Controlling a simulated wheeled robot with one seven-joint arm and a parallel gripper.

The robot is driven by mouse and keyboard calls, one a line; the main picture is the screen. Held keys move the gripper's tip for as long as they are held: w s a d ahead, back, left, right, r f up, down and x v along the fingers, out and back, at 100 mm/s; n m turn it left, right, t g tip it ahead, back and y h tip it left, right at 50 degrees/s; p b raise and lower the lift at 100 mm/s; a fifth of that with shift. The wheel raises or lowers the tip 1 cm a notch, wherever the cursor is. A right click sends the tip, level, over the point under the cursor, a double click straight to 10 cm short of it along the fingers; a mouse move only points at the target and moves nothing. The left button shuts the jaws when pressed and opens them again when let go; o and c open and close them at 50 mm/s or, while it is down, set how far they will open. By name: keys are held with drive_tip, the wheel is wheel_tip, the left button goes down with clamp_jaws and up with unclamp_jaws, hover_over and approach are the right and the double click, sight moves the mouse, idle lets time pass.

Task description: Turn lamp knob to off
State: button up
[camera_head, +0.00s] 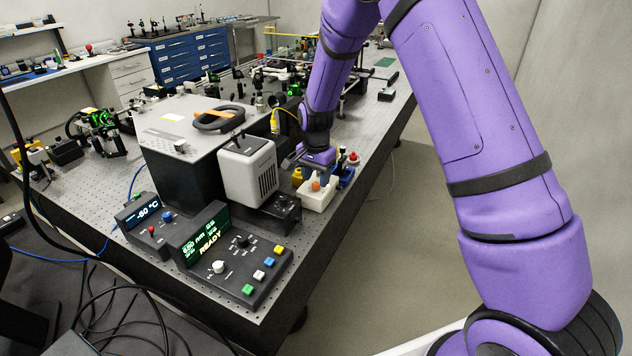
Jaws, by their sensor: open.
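My gripper (291,160) is small in view, at the end of my purple arm, low over the right part of the bench. It is open, with its grey fingers pointing left towards a light grey housing (248,170); whether they touch it is not clear. The front control panel has a white knob (218,267) and a black knob (243,241) below a green display reading READY (202,243). A white box with an orange knob (316,186) stands just below my gripper. No readable label shows which knob is the lamp's.
A display reading -60 °C (147,212) stands left of the panel. A large grey box (178,135) with a black ring-shaped item (218,119) stands behind. Optics mounts (102,127) and cables crowd the perforated bench. Floor right of the bench is clear.

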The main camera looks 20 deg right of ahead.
drive_tip(key=shift+f, duration=0.95)
clamp_jaws()
drive_tip(key=shift+n, duration=0.4)
drive_tip(key=n, duration=0.3)
drive_tip(key=shift+n, duration=0.4)
drive_tip(key=n, duration=0.5)
drive_tip(key=shift+n, duration=0.3)
